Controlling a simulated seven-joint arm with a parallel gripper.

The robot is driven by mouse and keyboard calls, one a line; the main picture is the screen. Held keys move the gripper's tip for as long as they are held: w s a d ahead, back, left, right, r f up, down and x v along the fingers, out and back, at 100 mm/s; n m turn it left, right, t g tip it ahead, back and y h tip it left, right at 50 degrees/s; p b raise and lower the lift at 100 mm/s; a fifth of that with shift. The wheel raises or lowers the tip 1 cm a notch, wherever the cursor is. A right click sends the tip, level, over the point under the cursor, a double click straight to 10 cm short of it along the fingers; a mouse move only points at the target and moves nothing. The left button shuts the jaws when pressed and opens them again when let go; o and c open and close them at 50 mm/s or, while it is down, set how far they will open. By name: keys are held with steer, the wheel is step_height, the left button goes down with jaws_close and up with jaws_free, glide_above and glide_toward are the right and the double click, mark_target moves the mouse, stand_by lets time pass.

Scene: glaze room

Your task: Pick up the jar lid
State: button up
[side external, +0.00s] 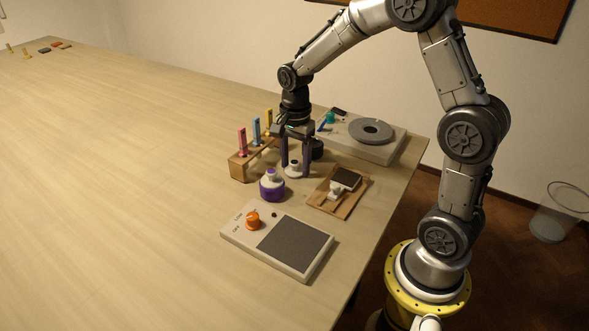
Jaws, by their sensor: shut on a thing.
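My gripper (295,169) points straight down in the side external view, with one finger on each side of a small white piece with a dark knob on top, which looks like the jar lid (293,172). The fingers are shut on it at the knob's height. It is at or just above the table; I cannot tell whether it touches. A dark round pot (317,150) stands just behind the right finger, partly hidden. A purple and white jar (271,187) with its own knobbed top stands in front, to the left.
A wooden rack (240,168) with several coloured sticks stands close on the left. A wooden tray (325,204) with a dark pad lies to the right. A switch panel (258,239) with an orange knob is in front, a turntable unit (390,152) behind.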

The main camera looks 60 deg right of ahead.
steer(key=shift+r, duration=0.15)
steer(key=shift+r, duration=0.6)
steer(key=s+a+r, duration=0.3)
steer(key=s+r, duration=0.9)
steer(key=s, duration=0.1)
steer(key=w+d, duration=0.8)
steer(key=w, duration=0.3)
steer(key=shift+w+d+f, duration=0.35)
steer(key=shift+d+f, duration=0.35)
steer(key=shift+f, duration=0.85)
steer(key=shift+w+d+f, duration=0.35)
steer(key=shift+d+f, duration=0.35)
steer(key=shift+f, duration=0.9)
steer(key=shift+w+d+f, duration=0.35)
steer(key=shift+d+f, duration=0.35)
steer(key=shift+f, duration=0.85)
steer(key=shift+f, duration=0.15)
